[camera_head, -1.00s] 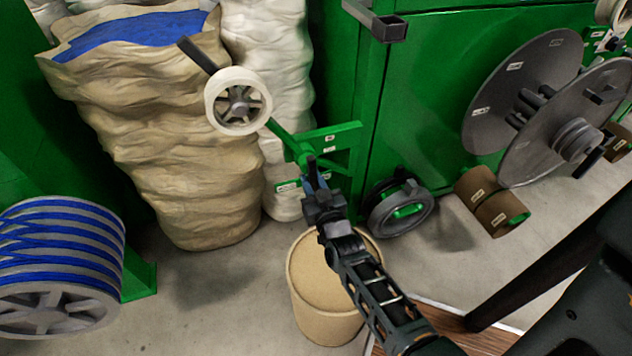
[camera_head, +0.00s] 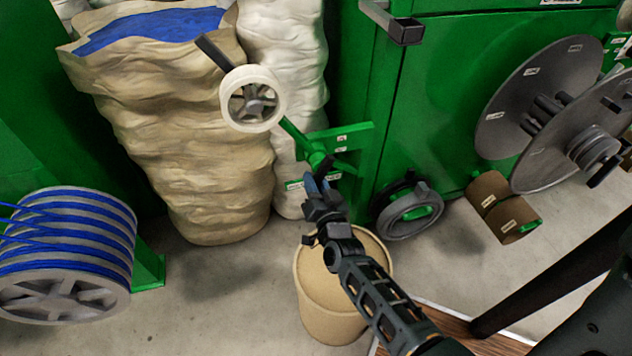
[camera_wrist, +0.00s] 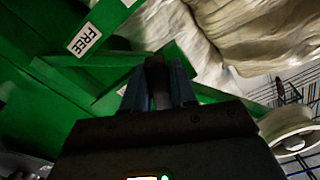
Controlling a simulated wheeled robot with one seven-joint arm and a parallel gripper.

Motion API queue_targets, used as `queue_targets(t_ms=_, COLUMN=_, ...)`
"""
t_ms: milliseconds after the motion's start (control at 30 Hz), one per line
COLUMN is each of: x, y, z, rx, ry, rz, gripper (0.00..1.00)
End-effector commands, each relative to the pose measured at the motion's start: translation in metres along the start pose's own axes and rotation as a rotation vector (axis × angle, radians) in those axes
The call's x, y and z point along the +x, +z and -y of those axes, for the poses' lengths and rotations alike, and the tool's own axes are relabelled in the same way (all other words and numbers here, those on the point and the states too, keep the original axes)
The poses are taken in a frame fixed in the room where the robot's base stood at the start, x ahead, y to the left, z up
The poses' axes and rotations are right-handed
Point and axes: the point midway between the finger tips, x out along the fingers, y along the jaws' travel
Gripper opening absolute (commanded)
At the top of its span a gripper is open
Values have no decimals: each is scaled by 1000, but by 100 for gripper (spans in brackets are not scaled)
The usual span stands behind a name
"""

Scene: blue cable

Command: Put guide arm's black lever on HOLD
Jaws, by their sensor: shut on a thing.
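The green guide arm (camera_head: 297,136) runs from its bracket up and left to a pale wheel (camera_head: 279,99) with a grey spoked hub. The black lever (camera_head: 323,168) is at the arm's pivot; in the wrist view the dark lever (camera_wrist: 156,75) stands between the blue-grey fingers. My gripper (camera_head: 316,183) is shut on the lever. The wrist view shows a white label reading FREE (camera_wrist: 83,39) to the left of the lever. Small white labels on the bracket (camera_head: 352,140) are too small to read in the head view, and I cannot see HOLD clearly.
A tan drum (camera_head: 325,310) stands just below my gripper. A large beige sack (camera_head: 190,150) and a white sack (camera_head: 285,60) stand behind. A spool of blue cable (camera_head: 65,255) is at left. A grey reel (camera_head: 408,212) lies right of the drum.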

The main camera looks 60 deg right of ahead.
Motion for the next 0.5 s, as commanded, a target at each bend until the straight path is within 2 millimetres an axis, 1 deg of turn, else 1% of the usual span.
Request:
queue_targets(t_ms=300, x=-1, y=1, z=0, rx=8, ry=0, rz=2, gripper=0)
queue_targets(t_ms=333, x=-1, y=1, z=0, rx=8, ry=0, rz=2, gripper=28)
queue_targets(t_ms=500, x=-1, y=1, z=0, rx=6, ry=0, rz=1, gripper=44)
